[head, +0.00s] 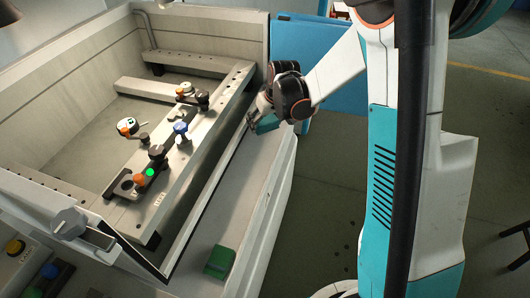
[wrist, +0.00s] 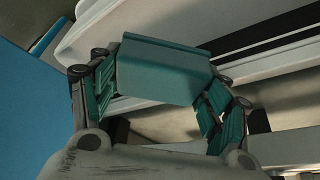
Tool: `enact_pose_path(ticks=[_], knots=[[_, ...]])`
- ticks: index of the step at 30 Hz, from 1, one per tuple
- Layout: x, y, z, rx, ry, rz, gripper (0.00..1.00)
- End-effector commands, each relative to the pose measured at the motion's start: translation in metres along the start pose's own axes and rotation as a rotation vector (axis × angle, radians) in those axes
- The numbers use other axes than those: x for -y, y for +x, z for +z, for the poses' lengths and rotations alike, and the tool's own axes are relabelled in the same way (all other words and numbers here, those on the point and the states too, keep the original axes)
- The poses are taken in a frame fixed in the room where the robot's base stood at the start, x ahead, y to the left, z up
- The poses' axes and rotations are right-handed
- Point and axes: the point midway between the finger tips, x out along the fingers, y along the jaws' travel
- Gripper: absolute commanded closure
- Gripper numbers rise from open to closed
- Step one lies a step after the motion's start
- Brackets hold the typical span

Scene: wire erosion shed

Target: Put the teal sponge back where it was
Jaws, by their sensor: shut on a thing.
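The teal sponge (wrist: 165,72) lies between the two fingers of my gripper (wrist: 160,94) in the wrist view. My gripper is shut on it, with teal pads at its sides. In the head view my gripper (head: 259,113) is over the far end of the pale front ledge, and a teal patch of the sponge (head: 266,125) shows below the dark finger links. Most of the sponge is hidden there by my gripper. I cannot tell whether the sponge touches the ledge.
A green block (head: 220,261) lies on the near part of the pale ledge (head: 231,222). Left of it is the machine tank with a grey fixture rail (head: 204,133) bearing clamps and knobs. A blue panel (head: 309,50) stands behind my arm. The ledge between gripper and green block is clear.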

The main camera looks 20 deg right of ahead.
Motion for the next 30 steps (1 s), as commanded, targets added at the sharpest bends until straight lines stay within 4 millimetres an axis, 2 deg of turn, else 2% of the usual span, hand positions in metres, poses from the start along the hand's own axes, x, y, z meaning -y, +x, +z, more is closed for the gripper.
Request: enact_pose_path(ticks=[1, 9, 19, 26, 30], knots=[[0.0, 0.017, 0.006, 0.0, 0.0, 0.0, 0.56], [-0.001, 0.071, 0.03, 0.0, 0.0, 0.0, 0.56], [-0.001, 0.094, 0.039, 0.0, 0.001, 0.0, 0.56], [-0.002, 0.124, 0.052, 0.0, 0.001, 0.0, 0.56], [-0.002, 0.126, 0.053, 0.0, 0.001, 0.0, 0.56]])
